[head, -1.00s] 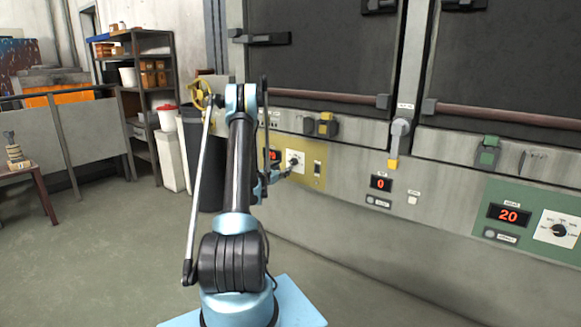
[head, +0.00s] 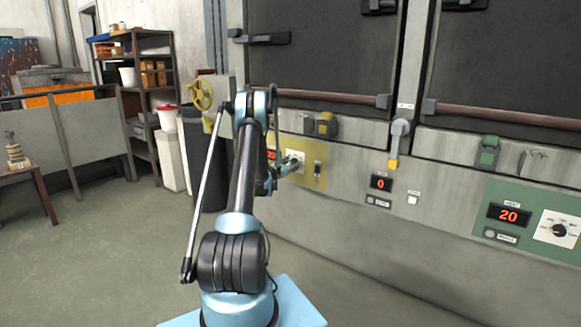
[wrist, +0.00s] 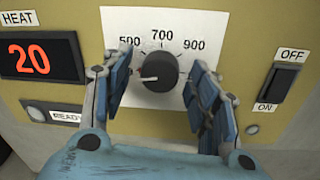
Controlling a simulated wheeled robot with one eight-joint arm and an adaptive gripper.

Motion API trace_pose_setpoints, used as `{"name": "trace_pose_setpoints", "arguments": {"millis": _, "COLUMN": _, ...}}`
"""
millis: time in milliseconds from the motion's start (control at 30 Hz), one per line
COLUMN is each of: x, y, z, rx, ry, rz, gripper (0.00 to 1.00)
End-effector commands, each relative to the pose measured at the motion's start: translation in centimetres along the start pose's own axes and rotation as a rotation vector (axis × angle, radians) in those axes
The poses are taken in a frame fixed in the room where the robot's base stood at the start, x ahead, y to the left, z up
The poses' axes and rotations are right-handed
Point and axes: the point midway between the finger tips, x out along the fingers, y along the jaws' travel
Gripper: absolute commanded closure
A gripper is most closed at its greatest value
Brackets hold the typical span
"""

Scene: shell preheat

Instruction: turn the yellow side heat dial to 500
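The yellow panel (head: 319,153) carries the heat dial, a round black knob (wrist: 156,66) on a white plate marked 500, 700 and 900. Its white pointer is turned left, below the 500 mark. The red heat display (wrist: 38,60) left of it reads 20. My gripper (wrist: 160,62) is open in the wrist view, one finger on each side of the knob. Gaps show between the fingers and the knob. In the head view my gripper (head: 291,164) is at the yellow panel and partly covers the dial plate.
Right of the dial is an OFF/ON switch (wrist: 279,82); a ready button (wrist: 36,114) is at lower left. A grey lever (head: 398,141) with a yellow end and a green panel (head: 528,220) with its own dial are farther right. A yellow handwheel (head: 201,95) is at left.

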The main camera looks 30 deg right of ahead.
Motion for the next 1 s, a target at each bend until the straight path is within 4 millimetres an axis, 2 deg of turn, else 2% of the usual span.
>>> {"name": "trace_pose_setpoints", "arguments": {"millis": 33, "x": -0.01, "y": 0.0, "z": 0.0, "rx": 0.0, "ry": 0.0, "rz": 0.0, "gripper": 0.59}}
{"name": "trace_pose_setpoints", "arguments": {"millis": 167, "x": -0.01, "y": 0.0, "z": 0.01, "rx": 0.0, "ry": 0.0, "rz": 0.0, "gripper": 0.88}}
{"name": "trace_pose_setpoints", "arguments": {"millis": 200, "x": -0.01, "y": 0.0, "z": 0.01, "rx": 0.0, "ry": 0.0, "rz": 0.0, "gripper": 0.89}}
{"name": "trace_pose_setpoints", "arguments": {"millis": 633, "x": 0.0, "y": 0.02, "z": -0.01, "rx": 0.069, "ry": -0.005, "rz": 0.002, "gripper": 0.9}}
{"name": "trace_pose_setpoints", "arguments": {"millis": 1000, "x": 0.01, "y": -0.02, "z": -0.08, "rx": 0.353, "ry": -0.024, "rz": 0.006, "gripper": 0.9}}
